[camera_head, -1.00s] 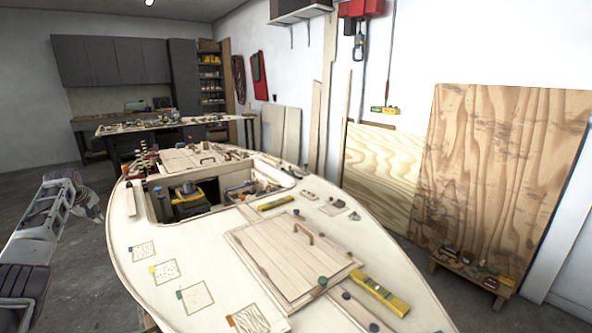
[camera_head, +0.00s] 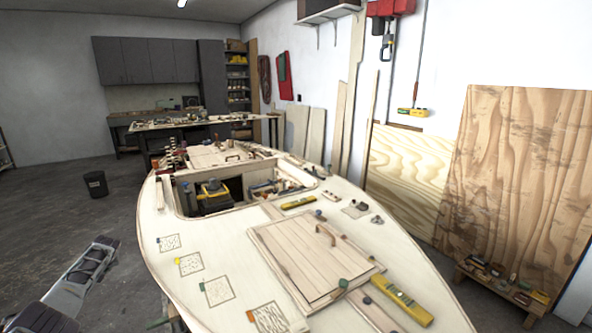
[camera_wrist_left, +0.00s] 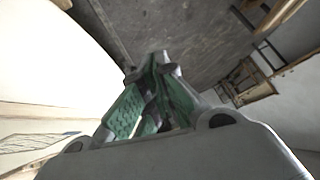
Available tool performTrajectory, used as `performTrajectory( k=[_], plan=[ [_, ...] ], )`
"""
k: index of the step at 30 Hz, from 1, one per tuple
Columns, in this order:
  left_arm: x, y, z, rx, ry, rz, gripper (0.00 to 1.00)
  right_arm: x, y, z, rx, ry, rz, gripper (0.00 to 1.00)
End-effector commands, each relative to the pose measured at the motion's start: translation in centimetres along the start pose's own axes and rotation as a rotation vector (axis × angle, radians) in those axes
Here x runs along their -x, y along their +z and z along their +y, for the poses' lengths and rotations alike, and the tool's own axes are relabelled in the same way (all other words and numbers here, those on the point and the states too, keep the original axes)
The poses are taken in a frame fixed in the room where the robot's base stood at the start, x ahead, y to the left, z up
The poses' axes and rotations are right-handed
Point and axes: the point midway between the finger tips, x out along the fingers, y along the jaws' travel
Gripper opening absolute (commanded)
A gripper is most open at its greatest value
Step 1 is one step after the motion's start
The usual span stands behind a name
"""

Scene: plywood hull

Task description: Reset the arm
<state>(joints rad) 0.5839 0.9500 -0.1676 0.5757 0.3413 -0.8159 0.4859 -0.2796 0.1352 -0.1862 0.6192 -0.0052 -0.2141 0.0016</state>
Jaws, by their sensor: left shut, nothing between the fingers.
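My left arm (camera_head: 75,288) comes in at the lower left of the head view, beside the boat hull and apart from it. In the left wrist view my left gripper (camera_wrist_left: 155,68) is shut and empty, its green-padded fingers together over the grey floor. My right gripper is in neither view. The plywood hull (camera_head: 215,246) fills the middle of the head view, and its pale edge also shows at the left of the wrist view (camera_wrist_left: 45,60).
On the hull deck lie a hatch panel (camera_head: 300,255), yellow levels (camera_head: 404,304) and several marked squares. A plywood sheet (camera_head: 520,170) leans on the right wall. A black bucket (camera_head: 96,184) stands on open floor at the left.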

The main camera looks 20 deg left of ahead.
Motion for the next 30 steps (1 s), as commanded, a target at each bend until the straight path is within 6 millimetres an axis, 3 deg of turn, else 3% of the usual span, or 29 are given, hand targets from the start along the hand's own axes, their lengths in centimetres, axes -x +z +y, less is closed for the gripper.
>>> performTrajectory(
  k=[12, 30],
  plan=[
    [-5.0, 8.0, -4.7, -0.358, -0.088, 0.044, 0.00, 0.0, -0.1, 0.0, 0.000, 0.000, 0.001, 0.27],
    [-9.4, 19.6, -12.3, -0.898, -0.136, 0.063, 0.00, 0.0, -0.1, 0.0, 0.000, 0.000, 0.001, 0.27]
  ],
)
